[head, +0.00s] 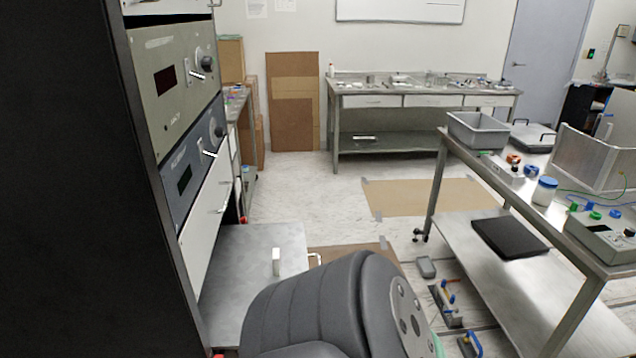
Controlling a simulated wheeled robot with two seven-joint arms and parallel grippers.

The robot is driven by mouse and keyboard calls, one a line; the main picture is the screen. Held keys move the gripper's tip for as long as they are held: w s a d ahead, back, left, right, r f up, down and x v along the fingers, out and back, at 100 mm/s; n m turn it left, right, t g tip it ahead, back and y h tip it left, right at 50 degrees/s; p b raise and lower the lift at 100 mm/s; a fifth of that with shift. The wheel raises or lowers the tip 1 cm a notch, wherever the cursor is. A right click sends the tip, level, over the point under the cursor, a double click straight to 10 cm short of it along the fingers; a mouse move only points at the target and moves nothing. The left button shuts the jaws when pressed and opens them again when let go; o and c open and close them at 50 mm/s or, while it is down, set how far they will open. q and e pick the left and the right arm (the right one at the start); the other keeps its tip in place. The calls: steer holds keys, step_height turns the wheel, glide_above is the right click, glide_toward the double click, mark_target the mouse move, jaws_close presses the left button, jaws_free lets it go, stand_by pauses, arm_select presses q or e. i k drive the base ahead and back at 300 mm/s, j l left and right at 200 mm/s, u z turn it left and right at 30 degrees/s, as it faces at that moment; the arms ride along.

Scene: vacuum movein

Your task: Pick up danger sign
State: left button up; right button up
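I cannot make out a danger sign anywhere in the head view. Neither of my grippers is in view. A large dark grey rounded part, apparently one of my own arm links, fills the bottom middle and hides the floor behind it.
An equipment rack (184,120) stands close on the left, with a low metal surface (245,265) beside it. A steel table (490,160) with a grey bin (478,129) stands right. Tools (445,300) lie on the floor between. A bench (420,95) lines the back wall.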

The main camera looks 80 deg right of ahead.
mark_target(276, 261)
steer(key=z, duration=2.3)
steer(key=k+l, duration=0.1)
steer(key=l, duration=1.1)
steer(key=k+l, duration=0.1)
steer(key=l, duration=1.15)
steer(key=k+z, duration=0.05)
